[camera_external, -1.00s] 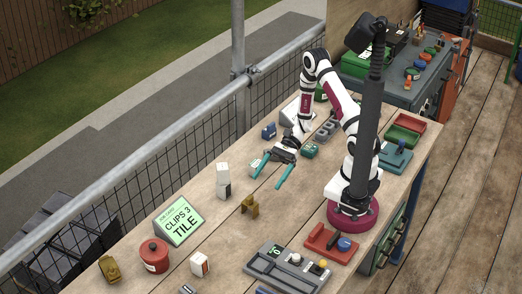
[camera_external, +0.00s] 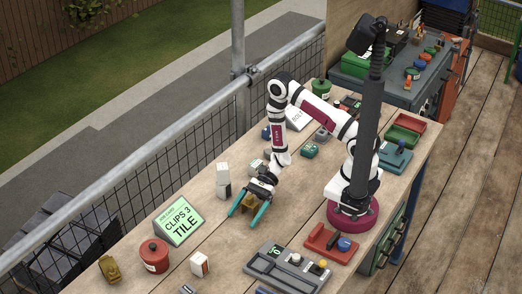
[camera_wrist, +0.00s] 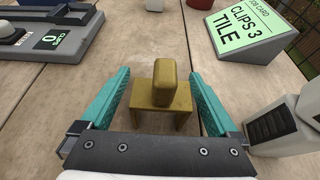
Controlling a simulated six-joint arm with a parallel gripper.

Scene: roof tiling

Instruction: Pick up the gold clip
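A gold clip (camera_wrist: 168,104) stands on the wooden bench, between the two teal fingers of my gripper (camera_wrist: 166,100) in the wrist view. It has a bridge-like base with a raised block on top. A gap shows between each finger and the clip, so my gripper is open around it and not touching it. In the external view the gold clip (camera_external: 249,202) is partly hidden by my gripper (camera_external: 248,215), whose fingers point down toward the bench. Another gold piece (camera_external: 110,269) lies at the lower left of the bench.
A green job card (camera_external: 180,221) reading "CLIPS 3 TILE" stands left of the gripper. A white block (camera_external: 223,178) is close by on the left. A grey tray (camera_external: 285,268) and a red pot (camera_external: 154,255) are nearer the front.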

